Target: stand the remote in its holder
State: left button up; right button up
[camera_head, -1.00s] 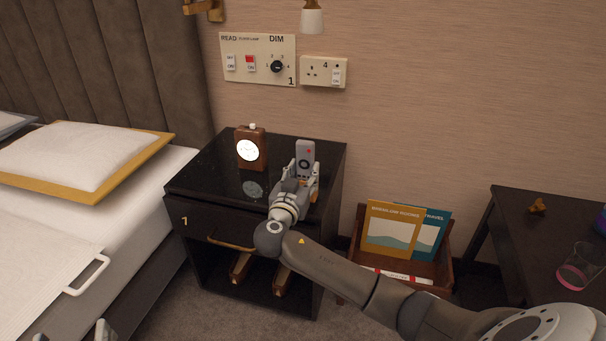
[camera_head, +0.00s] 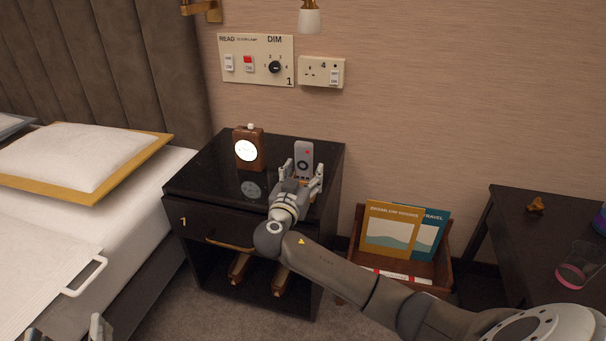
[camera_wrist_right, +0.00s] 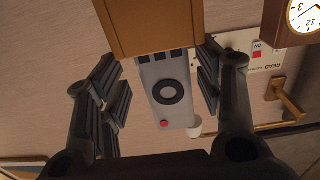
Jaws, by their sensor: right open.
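The grey remote (camera_head: 304,158), with a dark ring and a red button, stands upright at the right back of the black nightstand. The right wrist view shows the remote (camera_wrist_right: 166,92) upside down, its lower end inside the wood-brown holder (camera_wrist_right: 150,28). In the head view the holder is mostly hidden behind my right gripper (camera_head: 303,181). My right gripper is open, one finger on each side of the holder and remote, with gaps visible in the wrist view (camera_wrist_right: 160,90). Only the tips of my left gripper (camera_head: 66,331) show at the bottom left edge, spread apart.
A brown clock (camera_head: 248,148) stands left of the remote on the nightstand (camera_head: 215,170). The wall with switch panels (camera_head: 257,60) is close behind. A wooden box with booklets (camera_head: 392,230) is right of the nightstand. A dark table (camera_head: 520,235) with a glass is far right.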

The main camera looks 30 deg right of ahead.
jog(key=shift+a+f, duration=0.3)
jog(key=shift+f, duration=0.05)
jog(key=shift+a, duration=0.25)
jog(key=v, duration=1.1)
jog(key=shift+s+r, duration=0.3)
jog(key=shift+d, duration=0.15)
